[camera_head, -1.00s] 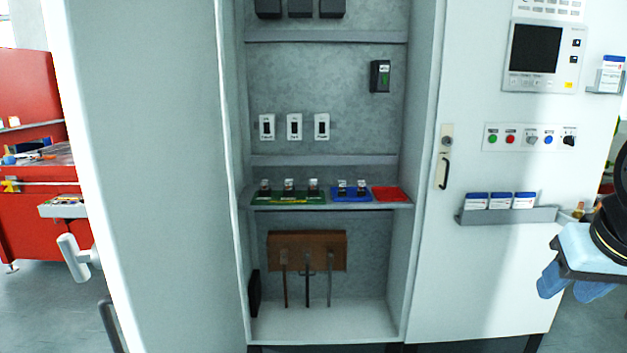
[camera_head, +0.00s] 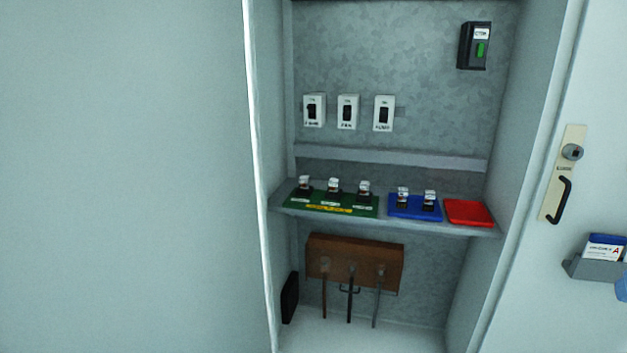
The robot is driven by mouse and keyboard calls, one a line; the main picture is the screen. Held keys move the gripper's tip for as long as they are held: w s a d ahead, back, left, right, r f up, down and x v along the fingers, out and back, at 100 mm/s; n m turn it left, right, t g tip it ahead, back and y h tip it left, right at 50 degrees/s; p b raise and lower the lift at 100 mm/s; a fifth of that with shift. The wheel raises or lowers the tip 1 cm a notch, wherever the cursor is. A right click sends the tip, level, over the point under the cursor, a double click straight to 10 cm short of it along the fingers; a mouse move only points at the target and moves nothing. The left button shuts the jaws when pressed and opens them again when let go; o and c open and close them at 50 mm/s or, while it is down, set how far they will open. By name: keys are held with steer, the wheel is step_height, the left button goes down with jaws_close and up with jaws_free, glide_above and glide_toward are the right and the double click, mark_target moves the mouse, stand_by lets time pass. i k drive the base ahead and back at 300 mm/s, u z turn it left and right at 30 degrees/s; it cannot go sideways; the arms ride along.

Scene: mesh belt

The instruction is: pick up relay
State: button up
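Several small relays with dark bases and clear tops stand upright on the cabinet shelf (camera_head: 400,218). Three of them, the left relay (camera_head: 304,186), the middle relay (camera_head: 333,189) and the right relay (camera_head: 364,192), are on a green tray (camera_head: 330,208). Two more, one relay (camera_head: 403,198) and another relay (camera_head: 429,200), are on a blue tray (camera_head: 414,213). A red tray (camera_head: 468,212) at the shelf's right end is empty. Which relay the task means cannot be told. My gripper is not in view.
Three white switches (camera_head: 347,112) and a dark box with a green switch (camera_head: 475,46) are on the back wall. A brown board (camera_head: 354,262) with hanging tools is below the shelf. The cabinet's side walls bound the opening. A black handle (camera_head: 558,200) is at right.

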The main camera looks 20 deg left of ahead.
mark_target(304, 182)
steer(key=u, duration=0.4)
steer(key=i, duration=0.9)
steer(key=u, duration=0.8)
steer(key=i, duration=0.35)
steer(key=u, duration=0.3)
steer(key=k, duration=0.9)
steer(key=u, duration=0.2)
steer(key=i, duration=0.9)
steer(key=z, duration=0.1)
